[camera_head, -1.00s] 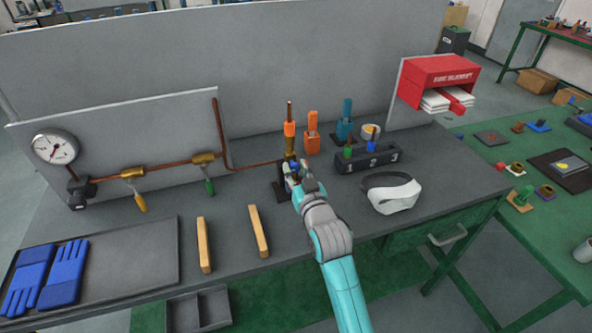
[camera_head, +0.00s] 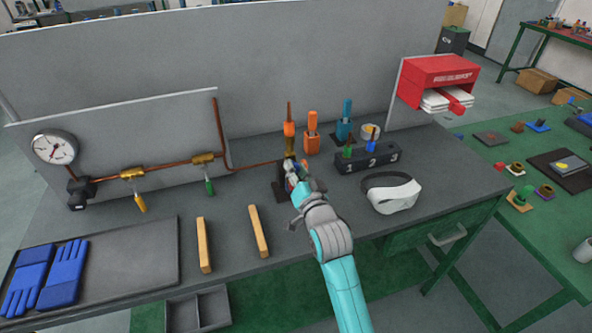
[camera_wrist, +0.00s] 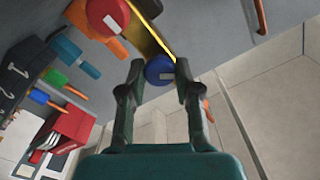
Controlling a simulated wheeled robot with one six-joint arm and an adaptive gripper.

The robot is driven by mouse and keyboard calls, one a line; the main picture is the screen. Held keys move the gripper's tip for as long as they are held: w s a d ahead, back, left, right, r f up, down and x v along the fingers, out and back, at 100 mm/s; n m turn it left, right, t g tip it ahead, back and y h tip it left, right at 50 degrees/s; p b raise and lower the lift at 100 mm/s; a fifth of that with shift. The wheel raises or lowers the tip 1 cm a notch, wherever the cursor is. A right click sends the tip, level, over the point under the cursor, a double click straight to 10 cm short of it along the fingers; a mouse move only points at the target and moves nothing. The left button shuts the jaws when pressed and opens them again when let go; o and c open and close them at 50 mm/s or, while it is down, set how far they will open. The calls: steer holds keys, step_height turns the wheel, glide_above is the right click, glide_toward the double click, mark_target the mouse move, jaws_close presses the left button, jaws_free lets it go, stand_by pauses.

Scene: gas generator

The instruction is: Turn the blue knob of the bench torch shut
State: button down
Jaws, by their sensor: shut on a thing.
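A dark numbered block (camera_head: 368,160) and white goggles (camera_head: 391,194) stand right of the torch. Orange (camera_head: 312,134) and teal (camera_head: 345,125) tools stand behind. Two wooden bars (camera_head: 204,245) lie at the front left. Copper piping with valves (camera_head: 208,172) runs left.

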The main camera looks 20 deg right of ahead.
steer(key=m, duration=0.5)
steer(key=shift+m, duration=0.3)
steer(key=m, duration=0.5)
steer(key=shift+d+f, duration=0.1)
steer(key=shift+f, duration=0.05)
steer(key=shift+m, duration=0.4)
steer(key=c, duration=0.8)
jaws_free()
steer(key=shift+c, duration=0.2)
steer(key=s, duration=1.2)
steer(key=shift+f, duration=0.1)
